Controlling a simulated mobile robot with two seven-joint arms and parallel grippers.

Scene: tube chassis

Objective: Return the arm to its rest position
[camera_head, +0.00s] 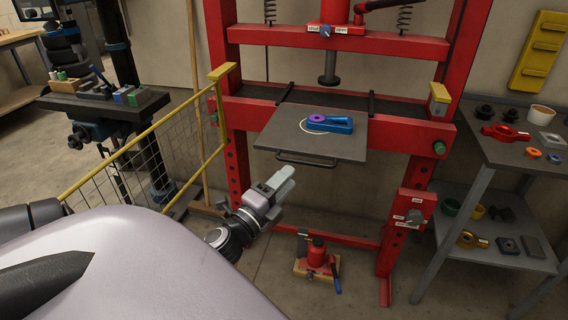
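My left gripper (286,178) is in front of the red press, below and in front of the grey plate, with pale fingertips pointing up and to the right. Its fingers look close together with no clear gap, and nothing shows between them. The wrist behind it is dark and grey, and the rest of that arm is partly hidden by my pale body. My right gripper is not in view. A blue part with a purple ring (321,119) lies on the grey plate (345,147), apart from the gripper.
The red press frame (233,150) stands ahead. A yellow mesh guard (150,160) is to the left of the gripper. A red jack (316,255) sits on the floor below. A grey shelf cart (490,150) with parts stands at right. A dark tool stand (105,105) is at left.

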